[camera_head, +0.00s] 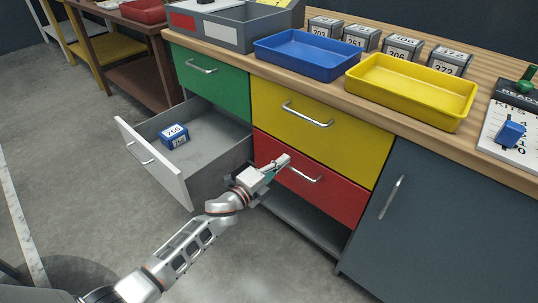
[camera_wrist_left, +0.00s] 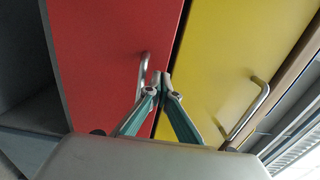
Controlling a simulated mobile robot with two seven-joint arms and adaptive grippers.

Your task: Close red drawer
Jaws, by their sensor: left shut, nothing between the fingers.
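The red drawer (camera_head: 338,197) is below the yellow drawer in the cabinet. Its front looks about level with the yellow front, and I see no clear opening at its top edge. My left gripper (camera_head: 283,161) is in front of the red drawer's upper left part, beside its metal handle (camera_head: 304,175). In the left wrist view the fingertips (camera_wrist_left: 162,76) are together and empty, close to the red front (camera_wrist_left: 108,50) and its handle (camera_wrist_left: 143,72). I cannot tell whether they touch it. My right gripper is out of view.
A white-fronted drawer (camera_head: 152,162) stands open left of my gripper, holding a blue box (camera_head: 174,136). The green drawer (camera_head: 210,81) and yellow drawer (camera_head: 325,127) look closed. A blue tray (camera_head: 307,68) and yellow tray (camera_head: 411,109) sit on the worktop.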

